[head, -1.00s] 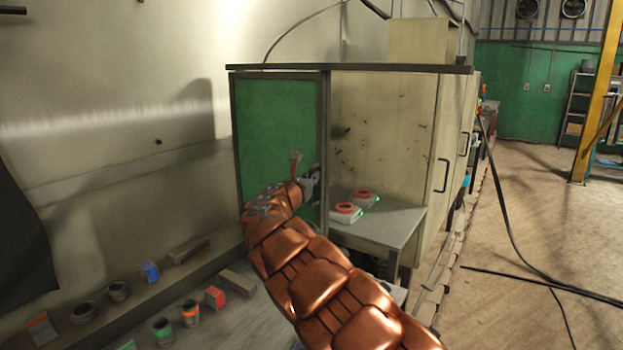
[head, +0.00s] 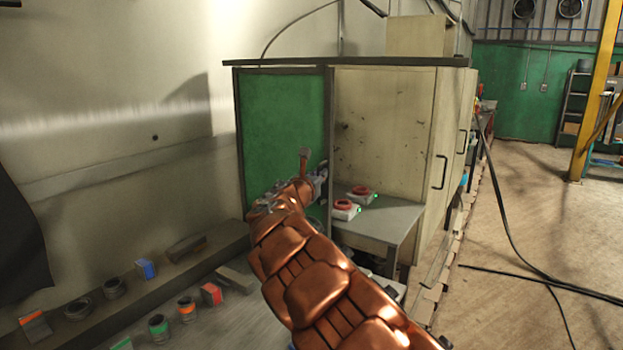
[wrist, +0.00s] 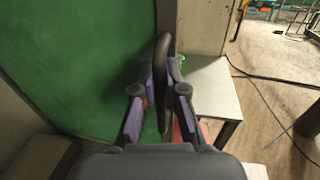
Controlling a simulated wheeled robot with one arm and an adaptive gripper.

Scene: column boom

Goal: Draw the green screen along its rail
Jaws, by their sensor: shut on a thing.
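The green screen (head: 280,125) hangs in a dark frame under a dark top rail (head: 350,62), at the left part of the rail. It also fills the left of the wrist view (wrist: 85,60). A dark upright handle (wrist: 162,75) stands at the screen's right edge in the wrist view. My gripper (wrist: 160,85) is shut on this handle, with a finger on each side of it. In the head view my gripper (head: 318,175) is at the screen's right edge, partly hidden by my arm.
Right of the screen, a grey table (head: 385,222) carries two red-topped devices with green lights, one of them here (head: 345,208). A pale cabinet (head: 440,170) stands behind. Several cups and blocks lie on the left ledge and floor. A black cable (head: 510,215) crosses the right floor.

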